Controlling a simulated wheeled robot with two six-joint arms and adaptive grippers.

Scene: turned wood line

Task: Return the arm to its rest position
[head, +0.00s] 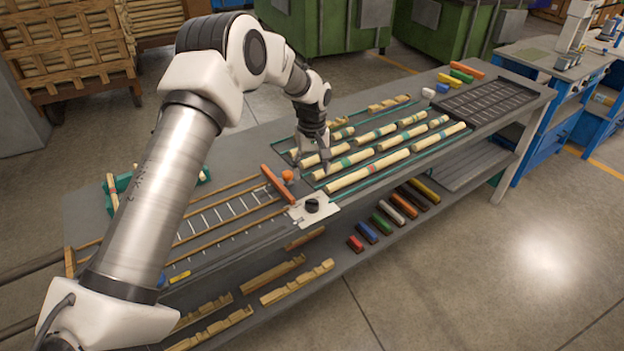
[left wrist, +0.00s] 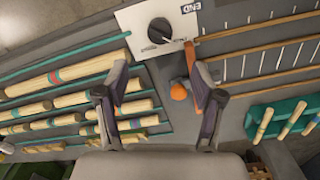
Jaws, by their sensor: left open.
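My left arm (head: 165,190) reaches in from the left over the workbench. Its gripper (head: 313,166) points down above the bench, close to the near ends of the turned wood pieces (head: 350,161). My right gripper is not in view.
A white END plate with a black knob (head: 312,206) sits at the bench's front edge, beside an orange-brown bar (head: 273,180) and railed track (head: 215,222). A dark tray (head: 488,98) and coloured blocks (head: 461,76) are at the far end. Green bins (head: 330,22) stand behind.

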